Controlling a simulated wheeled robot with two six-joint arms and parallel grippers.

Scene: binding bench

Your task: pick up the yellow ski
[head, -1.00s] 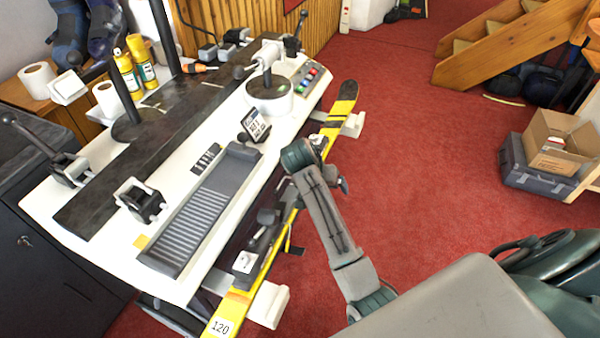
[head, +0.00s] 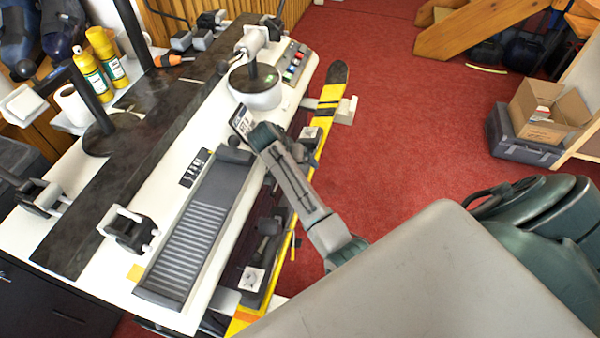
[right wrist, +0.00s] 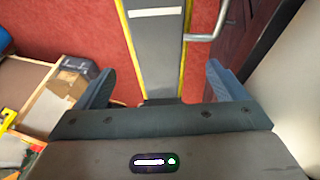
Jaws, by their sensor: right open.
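The yellow ski (head: 327,104) lies lengthwise along the right edge of the white bench in the head view, its dark tip at the far end. In the right wrist view my right gripper (right wrist: 151,72) is open. A grey strip with yellow edges, apparently the ski (right wrist: 155,52), runs between its spread fingers, with gaps on both sides. My left gripper is not in view.
The white bench (head: 60,240) carries a ridged grey pad (head: 195,235), clamps and a round white post base (head: 255,92). White supports hold the ski beside it. Red carpet (head: 400,110) lies open to the right; a cardboard box (head: 548,112) on a grey case stands further right.

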